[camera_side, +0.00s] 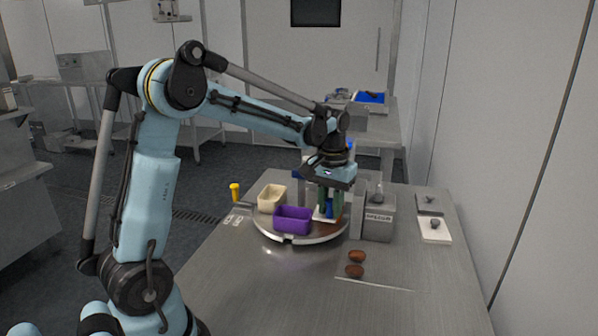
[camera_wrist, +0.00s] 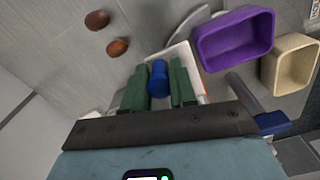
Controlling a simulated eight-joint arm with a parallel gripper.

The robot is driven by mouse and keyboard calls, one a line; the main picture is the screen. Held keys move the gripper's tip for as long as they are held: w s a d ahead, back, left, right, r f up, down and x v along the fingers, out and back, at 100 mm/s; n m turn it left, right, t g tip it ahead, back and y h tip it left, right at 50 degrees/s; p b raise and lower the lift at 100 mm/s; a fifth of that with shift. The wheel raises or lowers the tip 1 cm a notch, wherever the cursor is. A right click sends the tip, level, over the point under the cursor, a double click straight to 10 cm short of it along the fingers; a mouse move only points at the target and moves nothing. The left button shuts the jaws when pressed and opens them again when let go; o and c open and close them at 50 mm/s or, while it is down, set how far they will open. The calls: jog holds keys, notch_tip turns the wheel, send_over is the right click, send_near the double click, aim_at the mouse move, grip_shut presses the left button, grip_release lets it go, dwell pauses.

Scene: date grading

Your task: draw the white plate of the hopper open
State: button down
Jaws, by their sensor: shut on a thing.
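The white plate (camera_wrist: 181,52) shows beyond and between my fingers in the wrist view, with a blue knob (camera_wrist: 158,79) standing at it. My gripper (camera_wrist: 159,82) has green fingers, one on each side of the blue knob, and is shut on it. In the side view my gripper (camera_side: 329,207) points down beside the purple bin, and a pale edge of the white plate (camera_side: 320,218) shows low by the fingers. The hopper body is mostly hidden behind my gripper and wrist, and I cannot tell how far the plate is drawn.
A purple bin (camera_side: 293,228) and a cream bin (camera_side: 268,205) stand on the round turntable (camera_side: 270,236) left of my gripper. A grey labelled box (camera_side: 377,230) stands close on the right. Two brown dates (camera_side: 356,257) lie in front.

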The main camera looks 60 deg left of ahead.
jog(key=s+d, duration=0.5)
jog(key=c, duration=1)
grip_release()
jog(key=shift+c, duration=0.2)
jog(key=shift+w+r, duration=0.1)
jog(key=shift+r, duration=0.05)
notch_tip(320, 180, up, 12)
